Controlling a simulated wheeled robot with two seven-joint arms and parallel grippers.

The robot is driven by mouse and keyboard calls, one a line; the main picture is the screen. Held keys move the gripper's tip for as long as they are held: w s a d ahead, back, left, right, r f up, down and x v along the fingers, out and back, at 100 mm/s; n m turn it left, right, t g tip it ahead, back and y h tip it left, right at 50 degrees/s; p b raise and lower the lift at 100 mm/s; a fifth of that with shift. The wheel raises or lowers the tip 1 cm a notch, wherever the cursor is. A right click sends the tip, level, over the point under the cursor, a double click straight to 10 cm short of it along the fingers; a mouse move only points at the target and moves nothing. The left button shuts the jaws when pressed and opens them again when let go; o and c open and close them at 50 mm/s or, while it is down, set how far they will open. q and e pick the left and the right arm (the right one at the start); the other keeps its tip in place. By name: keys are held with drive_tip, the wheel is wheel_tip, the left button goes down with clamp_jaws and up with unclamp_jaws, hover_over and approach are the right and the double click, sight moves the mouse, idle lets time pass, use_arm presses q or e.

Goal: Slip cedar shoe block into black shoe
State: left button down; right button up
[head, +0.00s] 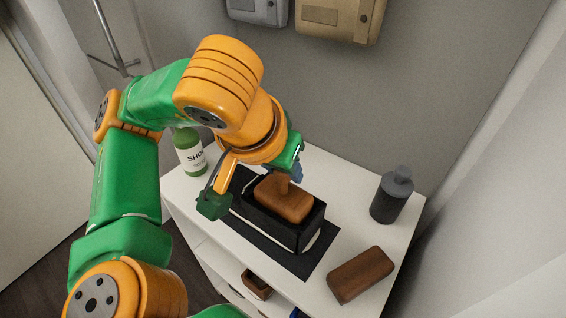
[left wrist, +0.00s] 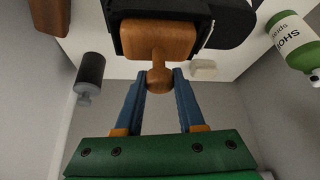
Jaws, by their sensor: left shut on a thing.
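The cedar shoe block (head: 284,200) is orange-brown with a stem and a round knob. It sits at the opening of the black shoe (head: 278,231), with its top standing above the rim; how deep it reaches is hidden. The shoe lies on a dark mat (head: 300,266) on the white cabinet top. My left gripper (head: 291,174) is above the block, its blue fingers shut on the knob. The left wrist view shows the fingertips (left wrist: 160,78) at either side of the knob, with the block (left wrist: 158,38) and black shoe (left wrist: 230,22) beyond. My right gripper is not in view.
A green-capped bottle (head: 190,155) stands behind left of the shoe. A dark bottle (head: 391,199) stands at the right, and a brown block (head: 360,275) lies at front right. A pale bar (left wrist: 203,70) shows in the left wrist view. Boxes (head: 338,18) hang on the wall.

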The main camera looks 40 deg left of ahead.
sight(281, 185)
use_arm(q)
drive_tip(key=shift+f+b, duration=1.75)
drive_tip(key=shift+f, duration=0.3)
drive_tip(key=shift+c, duration=2.2)
unclamp_jaws()
drive_tip(key=p+v, duration=0.4)
drive_tip(key=v, duration=0.3)
drive_tip(key=shift+w+r, duration=0.1)
drive_tip(key=shift+r, duration=0.05)
